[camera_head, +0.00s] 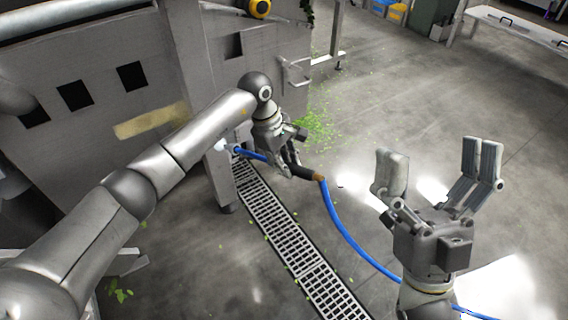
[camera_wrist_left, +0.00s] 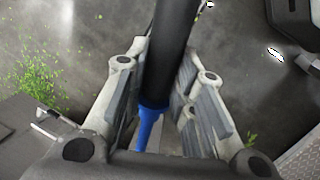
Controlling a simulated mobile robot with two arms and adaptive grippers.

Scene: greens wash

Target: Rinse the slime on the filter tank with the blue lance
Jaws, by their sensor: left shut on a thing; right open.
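My left gripper (camera_head: 286,160) is shut on the blue lance. The lance's black grip (camera_head: 304,172) shows past the fingers, and its blue front part (camera_head: 252,155) points left toward the grey machine. In the left wrist view the lance's black grip (camera_wrist_left: 170,50) passes between the fingers (camera_wrist_left: 165,95). A large grey metal body (camera_head: 75,150), possibly the filter tank, stands at left with dark square openings. A yellowish strip (camera_head: 150,120) lies on its face; I cannot tell if it is slime. My right gripper (camera_head: 435,175) is open and empty, over the floor at right.
A blue hose (camera_head: 345,232) runs from the lance down right, passing behind my right arm. A floor drain grate (camera_head: 290,240) lies below the lance. Green leaf bits (camera_head: 322,132) litter the floor by the machine. A table (camera_head: 515,25) stands far right; the floor between is clear.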

